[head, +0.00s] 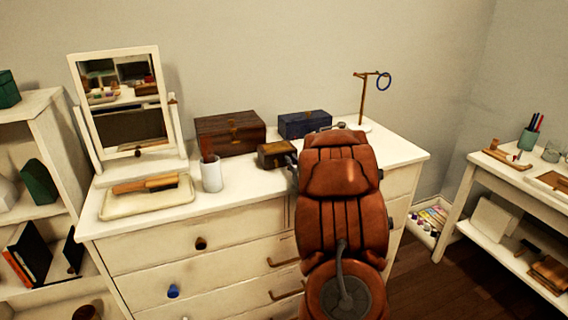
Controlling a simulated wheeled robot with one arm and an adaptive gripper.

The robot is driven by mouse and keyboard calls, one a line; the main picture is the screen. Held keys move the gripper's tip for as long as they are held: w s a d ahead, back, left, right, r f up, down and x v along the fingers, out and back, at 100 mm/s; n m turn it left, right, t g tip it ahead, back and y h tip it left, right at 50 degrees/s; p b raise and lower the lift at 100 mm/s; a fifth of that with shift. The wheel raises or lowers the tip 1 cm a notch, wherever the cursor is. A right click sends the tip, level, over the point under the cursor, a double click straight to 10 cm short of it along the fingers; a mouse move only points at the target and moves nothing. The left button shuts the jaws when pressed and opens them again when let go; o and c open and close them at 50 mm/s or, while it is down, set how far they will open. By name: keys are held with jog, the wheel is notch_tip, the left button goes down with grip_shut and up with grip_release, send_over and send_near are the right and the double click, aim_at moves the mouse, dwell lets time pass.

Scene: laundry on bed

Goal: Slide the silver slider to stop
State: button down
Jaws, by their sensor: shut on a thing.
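I cannot make out a silver slider in the head view. My orange-brown arm rises in front of the right part of the white dresser (248,197) and covers part of its top and drawer fronts. My gripper's fingertips do not show; the arm hides that area. A small dark grey part shows at the arm's left edge, beside a small brown box with a brass-coloured clasp (272,155). I cannot tell whether they touch.
On the dresser stand a mirror (122,100), a dark wooden box (230,135), a blue box (304,124), a white cup (211,177), a brush tray (120,206) and a ring stand (362,95). A shelf (45,109) is left, a side table (485,167) right.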

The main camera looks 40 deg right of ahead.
jog(key=c, duration=1.1)
grip_release()
jog(key=shift+s, duration=0.1)
jog(key=shift+v, duration=3.7)
